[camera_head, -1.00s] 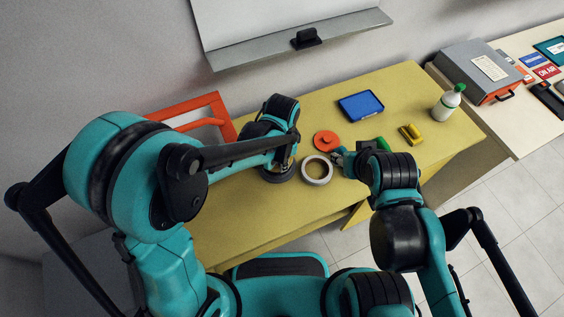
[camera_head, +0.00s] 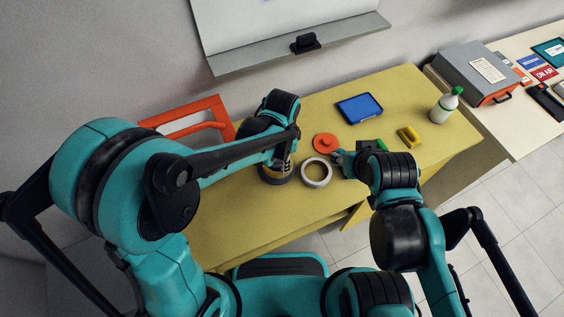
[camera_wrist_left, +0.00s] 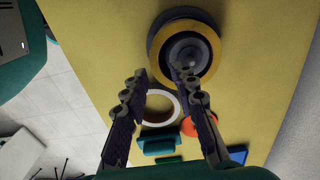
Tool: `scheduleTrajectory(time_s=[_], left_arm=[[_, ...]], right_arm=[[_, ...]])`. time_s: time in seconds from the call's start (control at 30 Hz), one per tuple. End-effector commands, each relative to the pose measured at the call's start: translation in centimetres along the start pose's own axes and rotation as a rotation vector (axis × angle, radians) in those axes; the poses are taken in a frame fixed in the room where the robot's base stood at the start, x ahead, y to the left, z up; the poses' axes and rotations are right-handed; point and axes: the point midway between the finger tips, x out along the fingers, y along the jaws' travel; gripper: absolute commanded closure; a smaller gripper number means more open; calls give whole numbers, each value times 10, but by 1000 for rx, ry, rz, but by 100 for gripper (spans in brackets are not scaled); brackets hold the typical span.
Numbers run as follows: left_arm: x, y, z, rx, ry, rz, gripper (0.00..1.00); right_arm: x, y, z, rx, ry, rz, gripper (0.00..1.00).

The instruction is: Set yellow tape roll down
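The yellow tape roll (camera_wrist_left: 211,49) shows in the left wrist view as a yellow ring with a dark grey inside. A larger dark round shape lies under or behind it; I cannot tell if they touch. In the head view the roll (camera_head: 277,181) is partly hidden by my left arm. My left gripper (camera_wrist_left: 159,74) has its fingers spread, one tip over the roll's inside and the other outside its rim. It also shows in the head view (camera_head: 282,162). My right gripper (camera_head: 341,158) is beside the white tape roll (camera_head: 327,175); its fingers are too small to judge.
The yellow table (camera_head: 240,205) also holds an orange disc (camera_head: 325,141), a blue tray (camera_head: 360,108), a yellow object (camera_head: 409,137), a green object (camera_head: 382,145) and a bottle (camera_head: 446,105). An orange frame (camera_head: 213,104) stands at left. Front-left tabletop is clear.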

Motion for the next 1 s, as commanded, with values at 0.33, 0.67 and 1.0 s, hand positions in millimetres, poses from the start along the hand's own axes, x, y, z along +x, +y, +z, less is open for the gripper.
scheduleTrajectory(time_s=[0.33,0.67,1.0], left_arm=[[-80,0,0,0,0,0,73],[-100,0,0,0,0,0,73],[-136,-15,70,-352,142,-115,73]], right_arm=[[-23,0,-16,0,0,0,55],[-26,0,-18,0,0,0,55],[-26,0,-18,0,0,0,55]])
